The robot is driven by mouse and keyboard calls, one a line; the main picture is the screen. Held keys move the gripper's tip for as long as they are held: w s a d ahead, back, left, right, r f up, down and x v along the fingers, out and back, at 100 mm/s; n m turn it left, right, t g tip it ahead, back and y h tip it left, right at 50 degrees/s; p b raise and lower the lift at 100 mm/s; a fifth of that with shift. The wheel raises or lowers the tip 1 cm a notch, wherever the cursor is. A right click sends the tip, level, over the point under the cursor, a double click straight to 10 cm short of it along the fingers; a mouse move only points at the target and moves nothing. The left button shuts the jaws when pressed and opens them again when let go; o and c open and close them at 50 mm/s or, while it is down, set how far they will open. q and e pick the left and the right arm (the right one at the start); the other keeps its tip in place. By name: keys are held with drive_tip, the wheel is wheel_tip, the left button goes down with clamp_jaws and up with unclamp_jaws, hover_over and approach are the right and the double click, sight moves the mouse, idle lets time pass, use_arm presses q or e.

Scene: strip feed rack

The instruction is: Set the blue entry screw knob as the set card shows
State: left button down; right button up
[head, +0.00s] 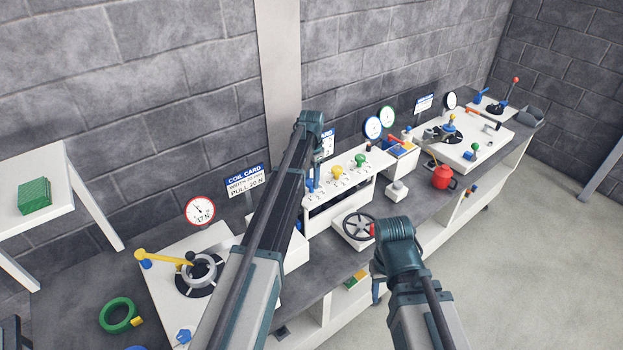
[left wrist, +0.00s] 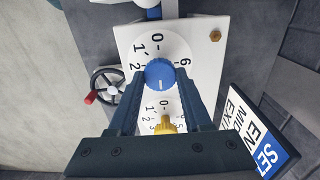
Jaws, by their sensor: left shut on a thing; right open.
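In the left wrist view the blue entry screw knob (left wrist: 160,73) sits on a white numbered dial. My left gripper (left wrist: 160,84) is shut on it, one finger on each side. A white mark on the knob points toward the bottom of the picture; the dial's 0 is at the top. The set card (left wrist: 262,140) stands at the lower right, cut off, so its values are hidden. In the head view my left gripper (head: 318,168) is over the knob panel, and its arm covers part of the card. My right gripper (head: 376,290), mostly behind its arm, is near the bench front.
A yellow knob (head: 337,171) and a green knob (head: 360,159) stand in the same row. A handwheel (head: 358,227) with a red grip is in front of the panel. A red pot (head: 442,178) stands farther right. The floor in front is clear.

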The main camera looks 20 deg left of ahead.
use_arm(q)
drive_tip(key=shift+n, duration=0.4)
drive_tip(key=n, duration=0.3)
drive_tip(key=shift+n, duration=2.5)
drive_tip(key=shift+c, duration=1.7)
unclamp_jaws()
